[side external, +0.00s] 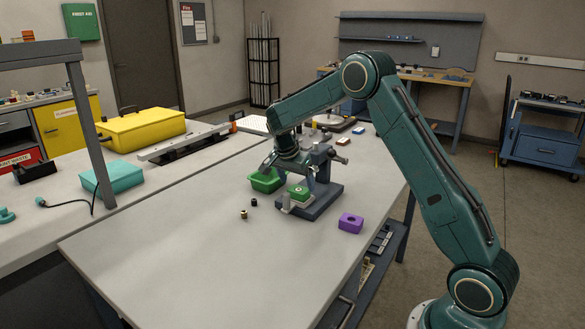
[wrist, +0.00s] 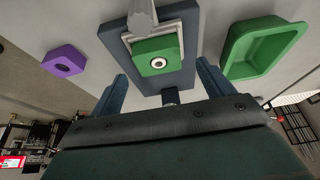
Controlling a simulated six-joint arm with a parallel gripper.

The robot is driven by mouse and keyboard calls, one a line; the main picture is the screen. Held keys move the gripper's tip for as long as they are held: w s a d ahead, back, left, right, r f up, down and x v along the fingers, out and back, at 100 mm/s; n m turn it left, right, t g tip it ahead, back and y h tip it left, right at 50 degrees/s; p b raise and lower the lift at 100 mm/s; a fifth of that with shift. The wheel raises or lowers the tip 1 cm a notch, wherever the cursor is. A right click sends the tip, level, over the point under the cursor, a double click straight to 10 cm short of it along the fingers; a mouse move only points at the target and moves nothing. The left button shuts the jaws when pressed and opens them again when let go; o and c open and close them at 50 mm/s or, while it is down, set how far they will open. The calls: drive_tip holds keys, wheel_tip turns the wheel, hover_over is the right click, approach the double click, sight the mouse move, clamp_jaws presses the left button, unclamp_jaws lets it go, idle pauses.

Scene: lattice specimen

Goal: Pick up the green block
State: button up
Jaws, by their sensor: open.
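The green block (side external: 299,191) sits on a dark blue fixture (side external: 317,202) on the table, with a light metal post beside it. In the wrist view the green block (wrist: 150,65) shows a pale ring with a dark centre, and a light metal clamp part lies against its edge. My gripper (side external: 268,162) is open and empty, above and to the left of the block in the side view. In the wrist view the block lies beyond and between the two spread fingers of my gripper (wrist: 162,82); they do not appear to touch it.
A green tray (side external: 265,182) stands left of the fixture, and a purple block (side external: 350,222) with a dark hole lies to its right. A small brass part (side external: 243,214) and a black part (side external: 254,202) lie nearby. The table's front left is clear.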

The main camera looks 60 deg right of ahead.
sight(299, 189)
drive_tip(key=shift+x, duration=1.75)
drive_tip(key=c, duration=1.1)
drive_tip(key=shift+r, duration=0.2)
wheel_tip(299, 189, up, 20)
drive_tip(key=shift+f, duration=0.25)
drive_tip(key=shift+r, duration=0.1)
